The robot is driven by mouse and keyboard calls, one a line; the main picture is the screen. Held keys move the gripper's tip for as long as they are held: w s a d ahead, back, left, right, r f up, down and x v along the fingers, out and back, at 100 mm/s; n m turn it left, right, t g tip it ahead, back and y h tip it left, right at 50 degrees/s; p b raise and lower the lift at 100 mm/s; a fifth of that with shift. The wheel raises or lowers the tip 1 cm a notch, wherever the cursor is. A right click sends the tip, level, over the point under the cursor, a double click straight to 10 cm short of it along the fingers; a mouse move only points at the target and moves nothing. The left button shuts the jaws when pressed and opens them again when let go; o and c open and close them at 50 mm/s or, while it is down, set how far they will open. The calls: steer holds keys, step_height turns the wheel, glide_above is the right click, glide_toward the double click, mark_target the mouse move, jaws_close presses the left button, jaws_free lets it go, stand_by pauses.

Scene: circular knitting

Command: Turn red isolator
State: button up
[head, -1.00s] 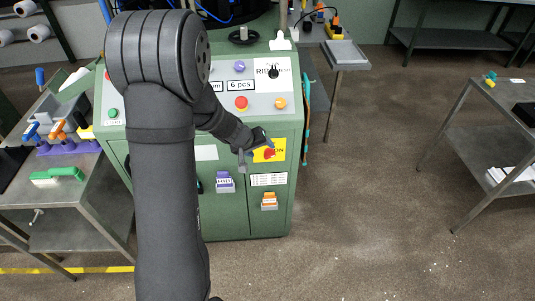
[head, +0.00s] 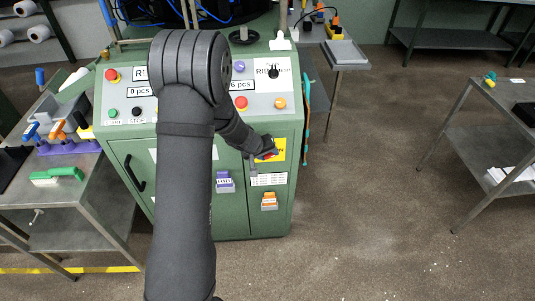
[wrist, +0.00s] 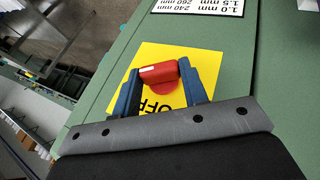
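The red isolator (wrist: 160,74) is a knob with a raised bar on a yellow plate (wrist: 207,66) on the green cabinet front. Part of the word OFF shows upside down on the plate in the wrist view. My gripper (wrist: 159,70) is at the isolator, its two blue fingers on either side of the red bar, near its ends. No clear gap shows, but I cannot tell whether the fingers press on it. In the head view my gripper (head: 262,155) covers much of the isolator and part of the yellow plate (head: 279,146).
The cabinet's sloped panel above holds a red button (head: 241,102), an orange button (head: 280,103) and a black rotary switch (head: 273,73). Below are a purple-topped box (head: 224,181) and an orange-topped box (head: 269,201). The floor to the right is clear up to a metal table (head: 480,140).

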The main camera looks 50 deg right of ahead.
steer(key=c, duration=0.4)
steer(key=shift+o, duration=0.2)
steer(key=shift+w+a+g+h, duration=0.1)
steer(key=shift+w+g+h, duration=0.05)
steer(key=shift+g+h, duration=0.15)
steer(key=shift+w+a+f+n+g+h, duration=0.15)
steer(key=shift+n+g+h, duration=0.1)
steer(key=shift+g+h, duration=0.3)
steer(key=shift+f+n+g+h, duration=0.15)
steer(key=shift+n+g+h, duration=0.15)
steer(key=shift+h, duration=0.35)
steer(key=g+h, duration=0.1)
steer(key=n+g+h, duration=0.1)
steer(key=h, duration=0.1)
steer(key=shift+a+f+g, duration=0.1)
steer(key=shift+f+g, duration=0.15)
steer(key=shift+f, duration=0.05)
steer(key=shift+f+n+g+h, duration=0.2)
steer(key=shift+n+g+h, duration=0.55)
steer(key=shift+h, duration=0.95)
steer(key=shift+g, duration=0.25)
